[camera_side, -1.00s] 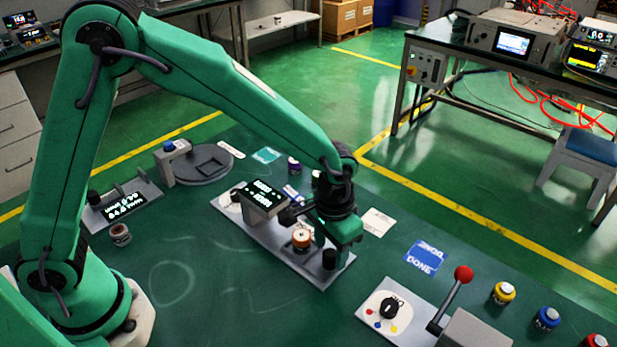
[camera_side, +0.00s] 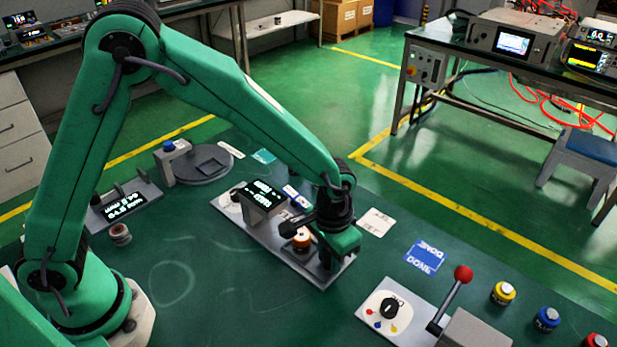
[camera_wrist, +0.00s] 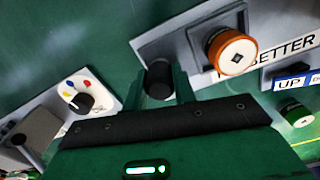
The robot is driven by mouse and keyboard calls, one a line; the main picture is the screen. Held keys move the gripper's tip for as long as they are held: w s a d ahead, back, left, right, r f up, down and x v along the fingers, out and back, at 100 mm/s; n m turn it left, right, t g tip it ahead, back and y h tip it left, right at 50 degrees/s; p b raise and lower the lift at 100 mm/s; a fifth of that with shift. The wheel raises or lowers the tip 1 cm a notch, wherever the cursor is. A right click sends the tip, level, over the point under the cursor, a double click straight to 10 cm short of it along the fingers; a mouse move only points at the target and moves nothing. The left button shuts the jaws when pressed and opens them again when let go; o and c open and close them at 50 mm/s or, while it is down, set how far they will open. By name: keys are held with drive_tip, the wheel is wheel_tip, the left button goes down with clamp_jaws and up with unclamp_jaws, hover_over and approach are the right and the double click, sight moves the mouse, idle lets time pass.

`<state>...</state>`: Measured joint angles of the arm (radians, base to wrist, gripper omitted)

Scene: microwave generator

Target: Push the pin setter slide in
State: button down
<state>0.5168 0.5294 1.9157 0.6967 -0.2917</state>
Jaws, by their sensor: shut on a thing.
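The pin setter is a grey base plate (camera_side: 275,260) on the green table, with a small lit display (camera_side: 264,198) and an orange-rimmed round part (camera_side: 301,241). In the wrist view, the orange part (camera_wrist: 231,52) has a white face and sits beside a partly covered "SETTER" label (camera_wrist: 291,47). My gripper (camera_side: 333,258) is low over the right end of the plate. In the wrist view, my gripper (camera_wrist: 163,88) has a finger on each side of the black slide knob (camera_wrist: 159,78) and is shut on it. The knob is mostly hidden in the side view.
A lever with a red ball (camera_side: 464,275) and a panel with a black dial (camera_side: 389,308) stand to the right. Yellow (camera_side: 503,293) and blue (camera_side: 546,319) buttons lie beyond. A round turntable (camera_side: 205,164) is at the back left. The table left of the plate is mostly clear.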

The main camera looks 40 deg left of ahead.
sight(312, 253)
drive_tip(key=shift+a, duration=2.35)
drive_tip(key=c, duration=1.1)
unclamp_jaws()
drive_tip(key=shift+c, duration=0.2)
drive_tip(key=shift+r, duration=0.1)
wheel_tip(312, 253, up, 8)
drive_tip(key=shift+f, duration=0.2)
